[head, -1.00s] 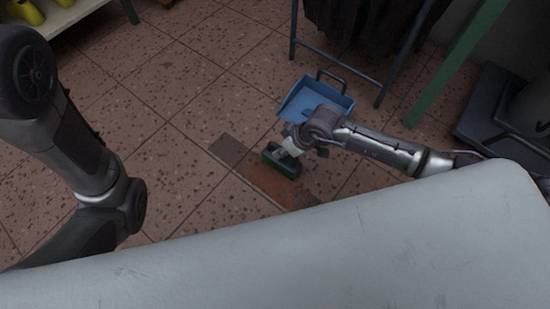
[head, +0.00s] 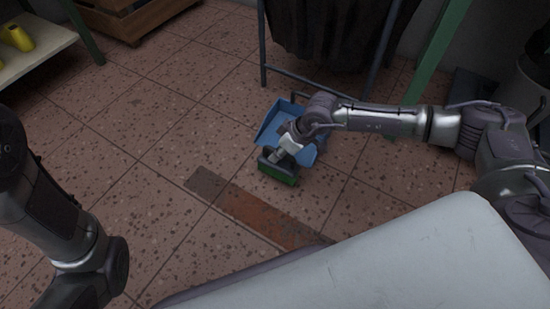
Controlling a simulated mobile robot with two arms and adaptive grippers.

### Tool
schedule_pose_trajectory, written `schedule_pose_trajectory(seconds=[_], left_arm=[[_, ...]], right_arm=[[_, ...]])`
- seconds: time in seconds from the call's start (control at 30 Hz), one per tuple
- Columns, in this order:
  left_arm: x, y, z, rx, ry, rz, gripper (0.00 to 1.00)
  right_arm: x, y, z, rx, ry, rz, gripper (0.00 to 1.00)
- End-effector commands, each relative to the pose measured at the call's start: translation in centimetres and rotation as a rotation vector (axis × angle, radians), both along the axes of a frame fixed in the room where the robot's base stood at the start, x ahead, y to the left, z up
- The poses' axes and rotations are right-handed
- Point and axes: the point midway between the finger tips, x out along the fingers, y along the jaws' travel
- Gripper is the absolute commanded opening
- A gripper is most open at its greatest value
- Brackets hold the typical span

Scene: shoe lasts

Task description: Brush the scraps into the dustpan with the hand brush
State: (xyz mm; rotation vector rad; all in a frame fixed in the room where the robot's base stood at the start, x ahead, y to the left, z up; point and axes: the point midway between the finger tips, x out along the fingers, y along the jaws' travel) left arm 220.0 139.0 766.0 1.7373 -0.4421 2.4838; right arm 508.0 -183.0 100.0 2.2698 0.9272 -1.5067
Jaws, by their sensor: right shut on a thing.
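The blue dustpan (head: 270,122) lies on the tiled floor in the middle of the head view. My right gripper (head: 291,143) is shut on the hand brush (head: 278,173), whose dark block and green lower part show below the gripper. The brush is in front of the dustpan's near side in the picture; I cannot tell whether it touches the pan or the floor. My right arm and gripper cover part of the pan. Scraps cannot be told apart from the dark speckles of the floor. My left arm shows at the left edge, but its gripper is out of the picture.
A rust-brown strip (head: 250,213) runs across the floor near the brush. A blue-grey metal frame (head: 262,52) with dark cloth (head: 325,35) stands behind the pan, a green post (head: 437,50) to its right. A shelf with yellow items (head: 18,38) is top left. Floor at left is open.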

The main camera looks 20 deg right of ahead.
Motion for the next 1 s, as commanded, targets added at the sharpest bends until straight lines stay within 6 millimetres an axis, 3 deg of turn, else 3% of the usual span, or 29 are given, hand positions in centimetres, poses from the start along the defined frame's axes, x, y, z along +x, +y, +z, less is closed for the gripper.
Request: schedule_pose_trajectory(seconds=[0.03,0.5,1.0], left_arm=[[0.0,0.0,1.0,0.001,-0.001,0.000,0.40],[-0.2,0.0,4.7,0.000,-0.010,0.000,0.40],[-0.2,0.0,5.5,-0.001,-0.009,0.000,0.40]], right_arm=[[-0.2,0.3,1.0,0.002,0.000,0.001,0.00],[-1.8,2.3,5.0,0.001,-0.001,0.000,0.00],[-2.4,2.9,6.0,0.001,-0.001,0.000,0.00]])
